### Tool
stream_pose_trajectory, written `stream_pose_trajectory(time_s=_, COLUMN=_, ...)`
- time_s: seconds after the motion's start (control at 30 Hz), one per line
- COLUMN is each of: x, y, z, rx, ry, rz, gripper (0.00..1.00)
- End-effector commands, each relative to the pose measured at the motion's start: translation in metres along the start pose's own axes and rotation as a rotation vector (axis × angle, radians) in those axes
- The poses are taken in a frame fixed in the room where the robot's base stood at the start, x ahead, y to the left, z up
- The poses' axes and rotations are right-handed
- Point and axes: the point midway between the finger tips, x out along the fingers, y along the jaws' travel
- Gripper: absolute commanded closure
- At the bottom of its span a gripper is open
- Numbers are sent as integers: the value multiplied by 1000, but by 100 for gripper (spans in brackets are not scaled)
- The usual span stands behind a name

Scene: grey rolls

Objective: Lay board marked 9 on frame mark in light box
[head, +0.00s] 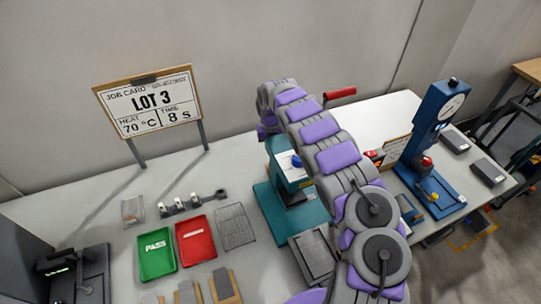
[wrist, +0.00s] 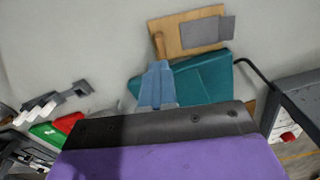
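In the wrist view my gripper (wrist: 157,72) reaches up with blue-grey fingers closed around the short tan grip of a wooden board (wrist: 170,42). The board has a grey patch on its face; no number can be read on it. It is held above the teal base (wrist: 205,80). In the head view my arm hides the gripper and this board. A dark box (head: 80,274) with a small green light stands at the lower left; it may be the light box, and no frame mark can be made out.
A green PASS tray (head: 157,254), a red tray (head: 197,241) and a wire rack (head: 236,227) lie mid-bench. Several tan boards (head: 225,286) lie at the front edge. A teal press (head: 285,205) and blue gauge stand (head: 432,140) stand farther right. A job card (head: 150,103) stands behind.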

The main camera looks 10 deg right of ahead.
Motion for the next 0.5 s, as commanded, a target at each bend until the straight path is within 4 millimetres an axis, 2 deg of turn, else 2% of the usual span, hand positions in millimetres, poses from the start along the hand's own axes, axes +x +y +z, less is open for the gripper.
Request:
stream_pose_trajectory(time_s=0.1, x=-10, y=-1, z=1, rx=0, ry=-3, rz=0, gripper=100)
stream_pose_trajectory(time_s=0.33, x=-11, y=-1, z=2, rx=1, ry=-8, rz=-1, gripper=100)
stream_pose_trajectory(time_s=0.5, x=-12, y=-1, z=2, rx=1, ry=-10, rz=-1, gripper=83)
